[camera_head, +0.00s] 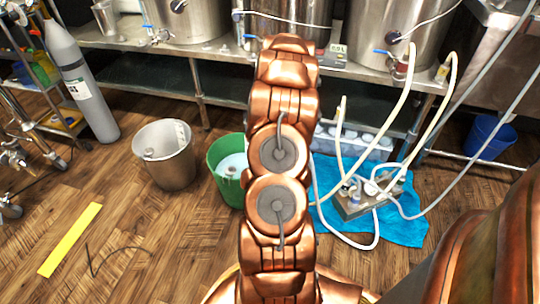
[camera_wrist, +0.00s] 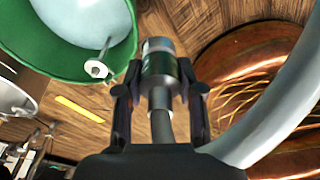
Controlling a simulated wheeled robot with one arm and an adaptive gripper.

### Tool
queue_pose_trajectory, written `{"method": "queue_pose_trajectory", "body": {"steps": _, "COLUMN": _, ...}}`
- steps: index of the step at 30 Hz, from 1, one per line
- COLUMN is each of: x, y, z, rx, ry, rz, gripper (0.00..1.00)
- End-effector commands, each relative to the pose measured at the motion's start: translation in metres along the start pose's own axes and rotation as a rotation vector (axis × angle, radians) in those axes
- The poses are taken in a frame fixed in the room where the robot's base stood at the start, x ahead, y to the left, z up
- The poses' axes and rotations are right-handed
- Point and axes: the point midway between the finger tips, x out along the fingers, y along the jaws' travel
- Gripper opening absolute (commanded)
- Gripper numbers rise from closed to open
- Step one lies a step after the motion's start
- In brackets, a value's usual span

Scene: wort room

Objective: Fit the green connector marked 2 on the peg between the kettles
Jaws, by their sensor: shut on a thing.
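In the wrist view my gripper (camera_wrist: 160,88) is shut on a connector (camera_wrist: 158,62). The connector has a grey metal end and a dark, faintly green band; a grey hose runs from it back between the fingers. No number can be read on it. In the head view my arm stands in the middle and hides the gripper and the connector. The kettles, a left one (camera_head: 190,20), a middle one (camera_head: 285,18) and a right one (camera_head: 385,32), stand on a steel bench at the back. I cannot make out a peg between them.
A green bucket (camera_head: 225,186) stands beside my arm; it also shows in the wrist view (camera_wrist: 60,58), near the left finger. A steel bucket (camera_head: 165,165), a pump with hoses (camera_head: 355,203) on a blue cloth (camera_head: 408,230) and a gas cylinder (camera_head: 85,85) stand on the floor.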

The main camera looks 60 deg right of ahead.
Motion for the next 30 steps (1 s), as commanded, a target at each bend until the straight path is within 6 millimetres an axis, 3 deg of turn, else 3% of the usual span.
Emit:
{"method": "queue_pose_trajectory", "body": {"steps": 15, "x": -0.025, "y": 0.001, "z": -0.004, "rx": -0.003, "ry": -0.001, "rz": 0.0, "gripper": 0.0}}
{"method": "queue_pose_trajectory", "body": {"steps": 30, "x": -0.026, "y": 0.002, "z": -0.005, "rx": 0.002, "ry": -0.001, "rz": 0.001, "gripper": 0.0}}
